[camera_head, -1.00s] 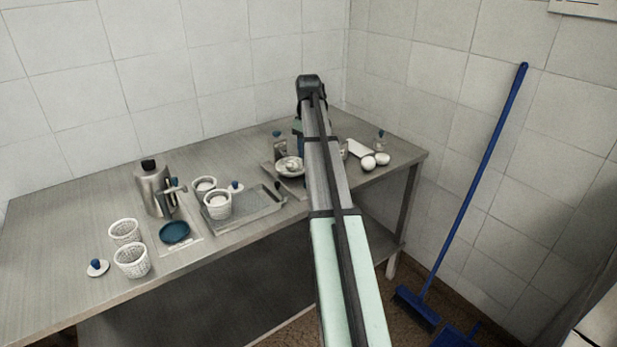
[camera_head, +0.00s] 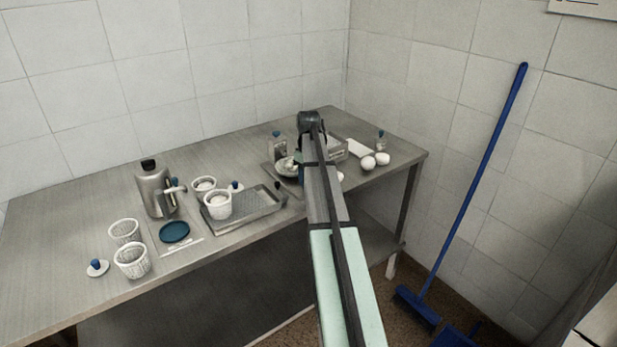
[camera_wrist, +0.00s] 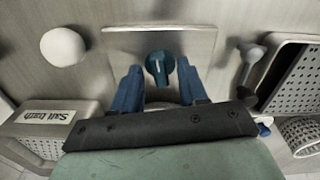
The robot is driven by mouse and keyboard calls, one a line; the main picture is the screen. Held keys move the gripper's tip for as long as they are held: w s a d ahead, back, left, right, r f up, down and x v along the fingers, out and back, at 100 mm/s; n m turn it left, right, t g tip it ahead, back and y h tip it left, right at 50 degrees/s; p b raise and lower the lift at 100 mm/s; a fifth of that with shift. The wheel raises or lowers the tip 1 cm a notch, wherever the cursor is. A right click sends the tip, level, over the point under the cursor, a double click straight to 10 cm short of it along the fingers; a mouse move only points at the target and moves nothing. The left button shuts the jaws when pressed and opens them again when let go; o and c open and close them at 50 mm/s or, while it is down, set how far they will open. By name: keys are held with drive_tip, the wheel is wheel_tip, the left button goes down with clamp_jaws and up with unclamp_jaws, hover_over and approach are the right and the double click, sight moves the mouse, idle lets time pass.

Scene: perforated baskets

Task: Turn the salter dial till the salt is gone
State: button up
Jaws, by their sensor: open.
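A teal dial (camera_wrist: 160,68) with a pale mark sits over a flat metal plate (camera_wrist: 198,45) in the wrist view. My gripper (camera_wrist: 159,72) is open and empty, with one blue finger on each side of the dial; I cannot tell whether they touch it. In the head view my arm hides the gripper and the dial. A dish with white contents (camera_head: 286,166) shows just left of my arm. I cannot make out salt for certain.
A box labelled "Salt bath" (camera_wrist: 45,116), a white ball (camera_wrist: 63,46) and a perforated tray (camera_wrist: 296,78) surround the gripper. On the steel table (camera_head: 60,225) stand a metal jug (camera_head: 153,192), white baskets (camera_head: 131,261) and a blue disc (camera_head: 174,232). The table's far left is clear.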

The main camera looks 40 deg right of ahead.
drive_tip(key=shift+c, duration=0.2)
clamp_jaws()
drive_tip(key=shift+m, duration=0.4)
drive_tip(key=m, duration=0.2)
drive_tip(key=shift+m, duration=0.4)
drive_tip(key=m, duration=0.4)
drive_tip(key=shift+m, duration=0.3)
drive_tip(key=m, duration=0.3)
drive_tip(key=shift+m, duration=2.2)
